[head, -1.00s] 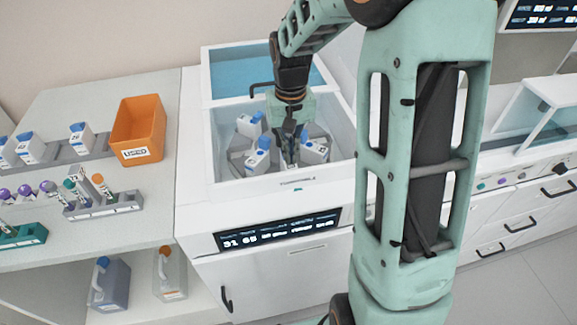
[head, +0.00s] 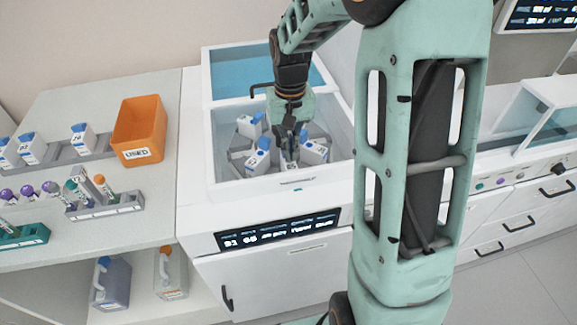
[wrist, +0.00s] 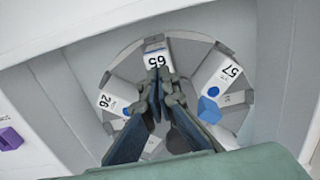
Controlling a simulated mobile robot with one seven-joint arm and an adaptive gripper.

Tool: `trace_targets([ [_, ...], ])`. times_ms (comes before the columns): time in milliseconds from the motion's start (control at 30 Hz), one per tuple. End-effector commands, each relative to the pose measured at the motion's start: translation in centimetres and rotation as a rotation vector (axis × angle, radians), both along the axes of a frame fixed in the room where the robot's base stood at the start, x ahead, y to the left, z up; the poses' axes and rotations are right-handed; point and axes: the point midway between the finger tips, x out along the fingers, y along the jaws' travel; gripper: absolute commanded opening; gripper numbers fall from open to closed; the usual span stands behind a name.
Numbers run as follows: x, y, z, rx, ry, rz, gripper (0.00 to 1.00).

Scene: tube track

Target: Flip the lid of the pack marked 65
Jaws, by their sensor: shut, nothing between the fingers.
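The pack marked 65 (wrist: 157,58) sits in the round carousel (wrist: 196,48), at the top of the wrist view, with its label facing the camera. My gripper (wrist: 163,80) is shut and empty, its fingertips over the inner end of this pack. The fingers hide that end, so I cannot tell how its lid stands or whether they touch it. In the head view my gripper (head: 290,150) reaches down into the white well among the packs. The pack marked 57 (wrist: 222,72) is to the right and the pack marked 26 (wrist: 111,98) to the left, both with blue lids.
The white well's walls (head: 213,150) surround the carousel closely. A raised blue-tinted cover (head: 225,75) stands behind it. On the left bench are an orange bin (head: 138,130), a rack (head: 105,208) with tubes and several more packs. A display (head: 278,230) is on the front.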

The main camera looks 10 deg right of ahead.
Motion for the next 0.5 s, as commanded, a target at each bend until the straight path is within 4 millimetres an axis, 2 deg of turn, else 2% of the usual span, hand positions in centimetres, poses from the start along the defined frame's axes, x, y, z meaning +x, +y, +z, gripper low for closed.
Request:
trace_targets([
  [500, 0.41, 0.02, 0.5, 0.0, -0.003, 0.0, 0.0],
])
